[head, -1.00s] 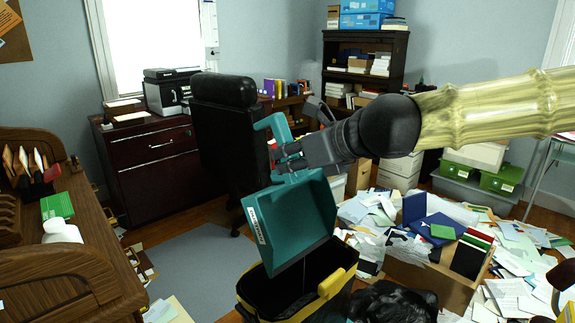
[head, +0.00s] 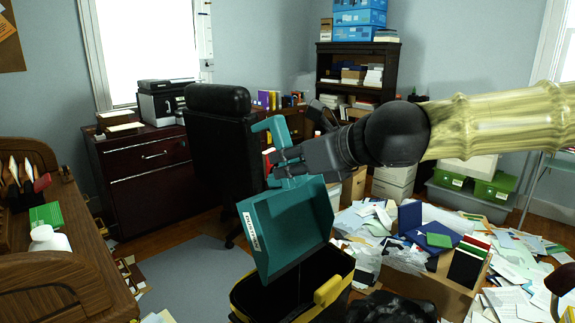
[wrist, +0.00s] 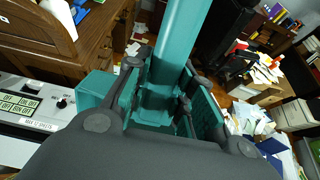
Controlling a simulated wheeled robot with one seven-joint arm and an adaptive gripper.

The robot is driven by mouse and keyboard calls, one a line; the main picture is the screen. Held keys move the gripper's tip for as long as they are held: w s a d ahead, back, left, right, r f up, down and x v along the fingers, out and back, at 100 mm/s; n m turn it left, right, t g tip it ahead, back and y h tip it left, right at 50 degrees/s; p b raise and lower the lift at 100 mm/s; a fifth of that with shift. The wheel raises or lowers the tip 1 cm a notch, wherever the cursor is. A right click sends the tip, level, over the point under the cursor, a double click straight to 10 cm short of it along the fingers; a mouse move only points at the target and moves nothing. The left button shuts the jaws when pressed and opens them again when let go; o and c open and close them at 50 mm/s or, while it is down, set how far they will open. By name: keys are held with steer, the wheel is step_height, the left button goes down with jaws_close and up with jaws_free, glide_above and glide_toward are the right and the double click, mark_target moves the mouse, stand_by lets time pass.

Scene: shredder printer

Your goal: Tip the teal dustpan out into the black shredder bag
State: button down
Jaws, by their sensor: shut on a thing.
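The teal dustpan (head: 290,225) hangs steeply tilted in the head view, its open edge pointing down over the black shredder bag. My gripper (head: 278,172) is shut on its handle, which also shows between the fingers in the wrist view (wrist: 178,60). The pan's inner face looks empty in the head view. The black shredder bag (head: 325,262) lies open inside a bin with a yellow rim (head: 335,290), below the pan. The pan's lower edge overlaps the bag's mouth in the picture. The bag's bottom is hidden.
Scattered papers and a cardboard box (head: 440,285) cover the floor at right. A black crumpled bag (head: 392,308) lies beside the bin. A wooden desk (head: 70,270) is at left, a black chair (head: 218,150) behind the dustpan.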

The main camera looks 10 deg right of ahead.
steer(key=shift+s+d+t+y+b, duration=0.55)
steer(key=shift+s+b, duration=0.55)
steer(key=shift+b, duration=0.75)
steer(key=shift+s+d+t+y+b, duration=0.25)
steer(key=shift+s+d+t+b, duration=0.55)
steer(key=shift+b, duration=1.05)
steer(key=shift+s+g, duration=0.2)
steer(key=shift+g, duration=0.05)
steer(key=w+a+g+h+p, duration=0.1)
steer(key=w+p, duration=0.1)
steer(key=p, duration=0.3)
steer(key=w+a+f+g+p, duration=0.1)
steer(key=w+a+p, duration=0.1)
steer(key=p, duration=0.3)
steer(key=w+a+f+g+h+p, duration=0.1)
steer(key=w+p, duration=0.2)
steer(key=p, duration=0.3)
steer(key=shift+w+a+g+h, duration=0.1)
steer(key=shift+a+g+h, duration=0.2)
steer(key=shift+g, duration=0.1)
steer(key=w+a+f+g+h+p, duration=0.2)
steer(key=w+p, duration=0.4)
steer(key=p, duration=1.1)
steer(key=shift+a+g, duration=0.6)
steer(key=shift+a, duration=0.35)
steer(key=shift+w+a+f+g+h+p, duration=0.15)
steer(key=shift+w+a+g+h+p, duration=0.15)
steer(key=shift+p, duration=0.85)
